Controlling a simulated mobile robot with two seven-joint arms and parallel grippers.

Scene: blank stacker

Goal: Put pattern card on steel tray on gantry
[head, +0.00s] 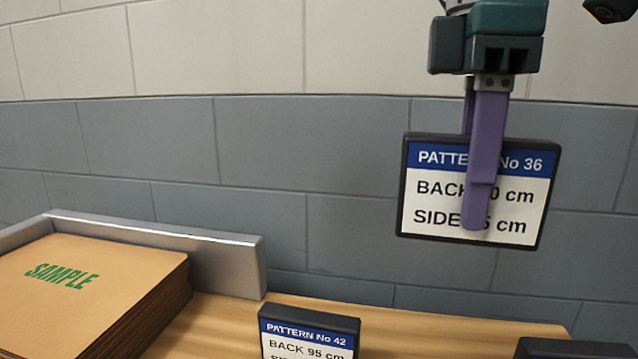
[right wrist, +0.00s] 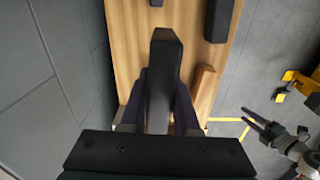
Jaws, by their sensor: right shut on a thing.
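My right gripper (head: 473,228) is shut on a pattern card (head: 420,215), a dark-framed sign with a blue band reading No 36. It holds the card upright in front of the wall, above the wooden worktop. One purple finger covers part of the lettering. In the right wrist view the card (right wrist: 163,75) shows edge-on from above between the fingers. My left gripper (right wrist: 250,120) shows small at the right of that view, its fingers too small to judge. I cannot make out a steel tray or a gantry.
A second card, No 42 (head: 310,328), stands on the worktop (head: 230,320). A dark object (head: 570,348) is cut off at bottom right. A cardboard stack marked SAMPLE (head: 90,265) lies beside a metal rail (head: 225,265). Yellow parts (right wrist: 300,85) show beyond the worktop.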

